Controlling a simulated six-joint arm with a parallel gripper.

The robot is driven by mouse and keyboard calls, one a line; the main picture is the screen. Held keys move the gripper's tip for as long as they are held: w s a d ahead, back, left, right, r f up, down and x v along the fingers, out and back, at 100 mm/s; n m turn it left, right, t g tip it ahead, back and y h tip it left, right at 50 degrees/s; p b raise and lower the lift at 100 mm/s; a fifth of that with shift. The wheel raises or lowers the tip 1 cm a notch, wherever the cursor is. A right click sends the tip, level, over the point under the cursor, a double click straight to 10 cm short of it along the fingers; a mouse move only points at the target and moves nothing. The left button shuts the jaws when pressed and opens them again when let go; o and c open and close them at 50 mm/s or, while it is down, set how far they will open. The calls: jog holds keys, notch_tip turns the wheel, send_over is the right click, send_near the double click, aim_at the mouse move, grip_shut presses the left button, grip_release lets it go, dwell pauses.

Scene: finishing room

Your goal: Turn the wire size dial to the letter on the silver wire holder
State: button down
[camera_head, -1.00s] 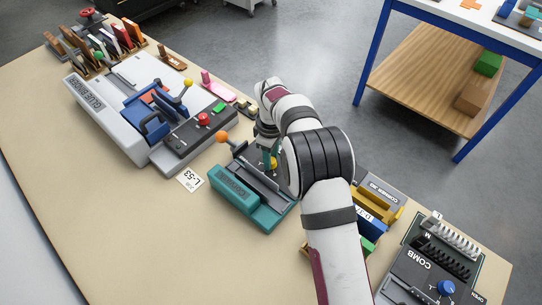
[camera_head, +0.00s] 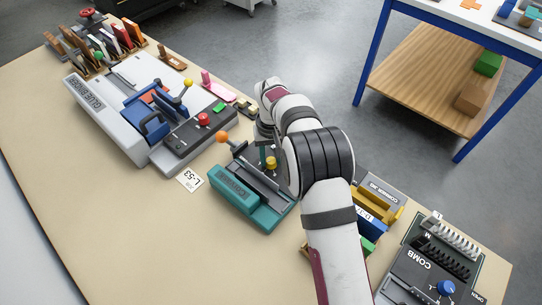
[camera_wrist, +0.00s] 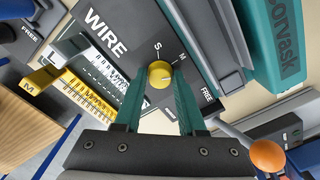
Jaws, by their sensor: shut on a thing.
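The yellow wire size dial (camera_wrist: 160,73) sits on the dark panel marked WIRE (camera_wrist: 118,30) in the wrist view, with the letters S and M printed above it. Its pointer direction is hard to tell. My gripper (camera_wrist: 161,82) has its teal fingers on both sides of the dial and is shut on it. The dial also shows in the head view (camera_head: 271,162).
The teal machine (camera_head: 235,196) and its orange-knobbed lever (camera_head: 222,137) stand beside my gripper. The glue binder (camera_head: 105,110) is at left, the comb machine (camera_head: 425,275) at right. The front left tabletop is clear.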

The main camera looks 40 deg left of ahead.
aim_at(271, 160)
jog(key=m, duration=0.6)
jog(key=shift+m, duration=0.3)
dwell(0.4)
jog(key=c, duration=0.5)
grip_release()
notch_tip(271, 160, up, 16)
jog(key=shift+f, duration=0.1)
